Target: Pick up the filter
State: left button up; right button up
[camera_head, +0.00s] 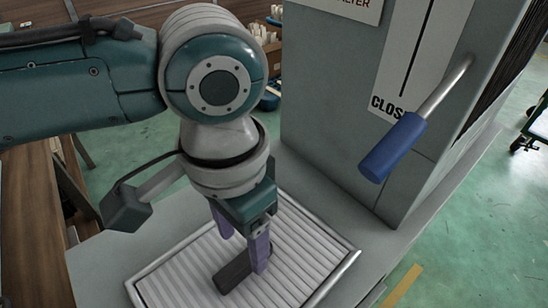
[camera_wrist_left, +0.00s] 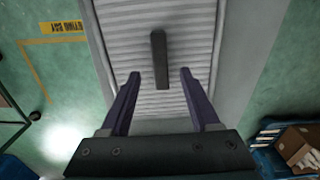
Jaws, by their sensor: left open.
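A dark grey bar, the only loose piece that could be the filter (camera_head: 233,272), lies on the ribbed grey tray (camera_head: 190,275). My left gripper (camera_head: 243,254) points down over the tray with its two purple fingers apart and nothing held. One finger hides part of the bar's far end in the head view. In the left wrist view the bar (camera_wrist_left: 159,55) runs lengthwise, and its near end shows between the open fingertips (camera_wrist_left: 160,76). The height left between fingertips and tray is hard to tell. My right gripper is not in view.
A grey cabinet (camera_head: 330,120) with a blue-handled lever (camera_head: 393,147) stands close at the right of the tray. The tray has a raised metal rim. Wooden furniture (camera_head: 30,215) is at the left. A blue crate with a box (camera_wrist_left: 290,145) shows in the wrist view.

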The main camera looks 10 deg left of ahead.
aim_at(243, 260)
pick_arm(q)
notch_tip(243, 260, down, 4)
jog(key=shift+f+b, duration=0.2)
jog(key=shift+b, duration=0.15)
grip_shut()
dwell(0.5)
